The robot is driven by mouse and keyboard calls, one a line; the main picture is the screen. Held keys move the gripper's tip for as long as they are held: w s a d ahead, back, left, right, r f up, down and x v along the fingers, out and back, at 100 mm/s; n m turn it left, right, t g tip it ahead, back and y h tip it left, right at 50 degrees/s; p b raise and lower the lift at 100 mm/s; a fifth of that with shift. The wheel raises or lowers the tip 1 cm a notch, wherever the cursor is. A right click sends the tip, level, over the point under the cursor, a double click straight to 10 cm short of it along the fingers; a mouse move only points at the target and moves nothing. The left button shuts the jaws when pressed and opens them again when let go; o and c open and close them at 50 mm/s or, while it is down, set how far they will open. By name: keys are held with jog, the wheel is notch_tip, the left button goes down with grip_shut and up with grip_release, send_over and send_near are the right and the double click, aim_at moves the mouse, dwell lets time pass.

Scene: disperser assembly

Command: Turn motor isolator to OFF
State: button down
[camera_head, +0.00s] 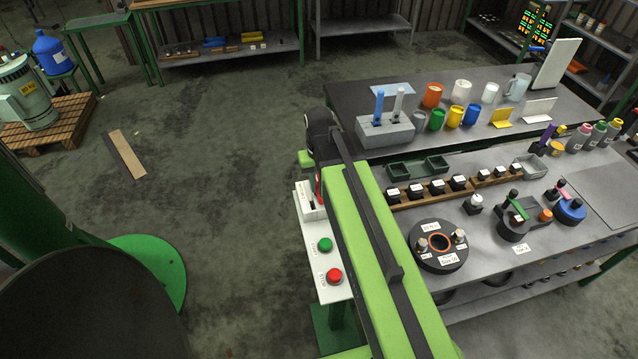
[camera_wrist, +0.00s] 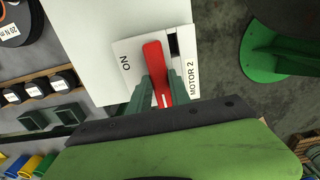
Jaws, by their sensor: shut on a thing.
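The motor isolator is a white switch plate (camera_wrist: 130,48) with a red handle (camera_wrist: 154,62). The plate is marked ON at its left and MOTOR 2 at its right in the wrist view. My gripper (camera_wrist: 160,76) is shut on the red handle, with a dark green finger on each side. The handle runs nearly up and down in that view, between the two labels; a dark slot shows to its right. No OFF mark is visible. In the head view the isolator (camera_head: 307,203) stands at the far end of a white panel, and my arm hides most of the handle.
The white panel (camera_head: 317,264) on a green stand also carries a green button (camera_head: 325,244) and a red button (camera_head: 334,275). A grey workbench (camera_head: 475,147) with cups and bottles stands close on the right. The floor on the left is largely open, with a plank (camera_head: 126,155).

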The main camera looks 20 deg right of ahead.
jog(key=c, duration=1.2)
grip_release()
notch_tip(320, 180, up, 18)
jog(key=p, duration=1.7)
jog(key=shift+f, duration=0.25)
jog(key=shift+f, duration=0.1)
